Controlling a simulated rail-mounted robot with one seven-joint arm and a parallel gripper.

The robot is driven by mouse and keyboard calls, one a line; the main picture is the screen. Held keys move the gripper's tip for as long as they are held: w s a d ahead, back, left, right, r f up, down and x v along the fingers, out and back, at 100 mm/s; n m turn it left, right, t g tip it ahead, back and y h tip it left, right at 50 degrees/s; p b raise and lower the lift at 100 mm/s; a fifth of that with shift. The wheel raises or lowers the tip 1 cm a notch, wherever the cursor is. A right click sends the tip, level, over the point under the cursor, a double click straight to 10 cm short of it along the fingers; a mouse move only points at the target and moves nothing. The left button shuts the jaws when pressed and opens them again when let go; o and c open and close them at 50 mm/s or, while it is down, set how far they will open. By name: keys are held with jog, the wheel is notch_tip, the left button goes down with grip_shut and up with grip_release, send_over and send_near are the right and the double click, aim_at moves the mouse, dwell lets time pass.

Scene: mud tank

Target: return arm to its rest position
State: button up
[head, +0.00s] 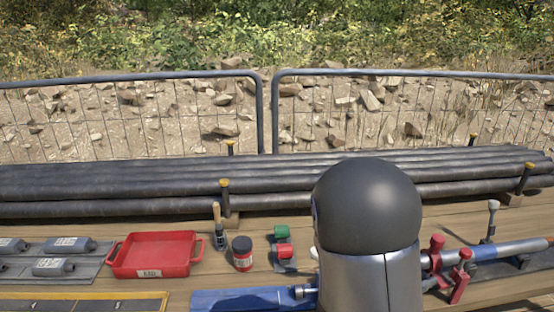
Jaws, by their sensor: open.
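My arm (367,235) rises at the bottom centre-right of the head view, with a dark rounded cap over a light grey link. It hides part of the wooden bench and the things behind it. My gripper does not show in this view, so its place and what it may hold cannot be seen.
A red tray (152,272), a red jar with a dark lid (242,253), a brush (218,226), and green and red parts (283,243) stand left of my arm. Red clamps (459,277) hold a pipe at right. Dark pipes (120,190) and a fence lie behind.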

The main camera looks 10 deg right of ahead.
jog(key=s+a+f+m+g+y+p, duration=0.1)
jog(key=s+a+f+m+g+y, duration=0.1)
jog(key=s+a+m+g+y, duration=0.75)
jog(key=s+a+r+m+t+y+p, duration=0.1)
jog(key=a+m+t+y, duration=0.5)
jog(key=a, duration=1)
jog(key=r+m+y, duration=0.1)
jog(key=m+y, duration=0.1)
jog(key=m, duration=0.2)
jog(key=shift+s+t, duration=0.3)
jog(key=shift+t, duration=0.05)
jog(key=shift+o, duration=0.4)
jog(key=shift+y, duration=0.25)
